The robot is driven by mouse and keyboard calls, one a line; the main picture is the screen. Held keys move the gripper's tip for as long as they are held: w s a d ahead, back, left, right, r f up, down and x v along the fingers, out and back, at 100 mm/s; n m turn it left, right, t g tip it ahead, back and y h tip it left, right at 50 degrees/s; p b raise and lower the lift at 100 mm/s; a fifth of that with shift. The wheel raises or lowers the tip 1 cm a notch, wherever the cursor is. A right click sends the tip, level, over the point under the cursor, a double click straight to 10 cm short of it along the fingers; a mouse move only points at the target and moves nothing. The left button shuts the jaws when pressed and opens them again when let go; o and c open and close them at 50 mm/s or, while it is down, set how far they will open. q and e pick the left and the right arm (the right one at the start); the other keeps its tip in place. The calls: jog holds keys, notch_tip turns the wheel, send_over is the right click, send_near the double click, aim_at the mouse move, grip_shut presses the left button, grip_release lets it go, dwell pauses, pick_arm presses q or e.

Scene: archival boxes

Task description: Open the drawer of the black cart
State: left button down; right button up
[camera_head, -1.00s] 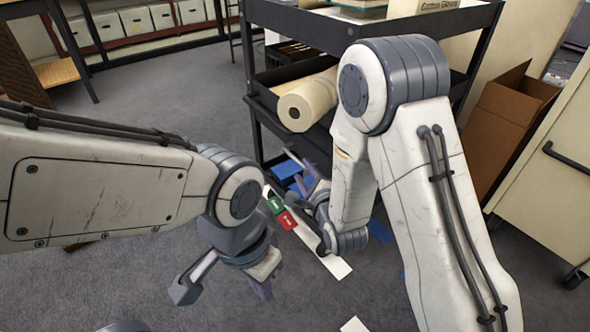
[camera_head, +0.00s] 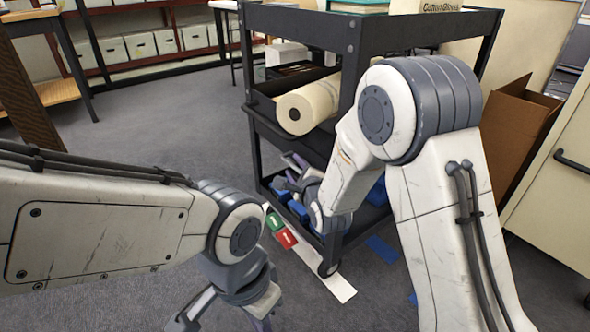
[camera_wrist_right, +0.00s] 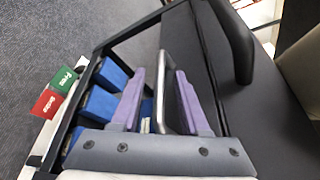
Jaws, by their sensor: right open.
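The black cart (camera_head: 300,33) stands ahead, with a paper roll on its middle tier and blue boxes low down. My right gripper (camera_head: 288,172) is at the cart's left side, low, partly hidden by my own arm. In the right wrist view its purple-padded fingers (camera_wrist_right: 160,100) are open, with a thin grey metal bar (camera_wrist_right: 164,85) between them; contact cannot be told. A dark flat panel (camera_wrist_right: 225,110) lies beside the fingers, with a curved black bar (camera_wrist_right: 232,35) above it. I cannot tell which part is the drawer front. My left gripper (camera_head: 222,318) is open and empty near the bottom edge.
Blue boxes (camera_wrist_right: 100,105) are beside the right fingers. Green (camera_head: 274,221) and red (camera_head: 287,238) labelled blocks are near the cart's foot. A cardboard box (camera_head: 515,130) and a cream cabinet (camera_head: 560,190) stand right.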

grip_shut()
dwell(1.4)
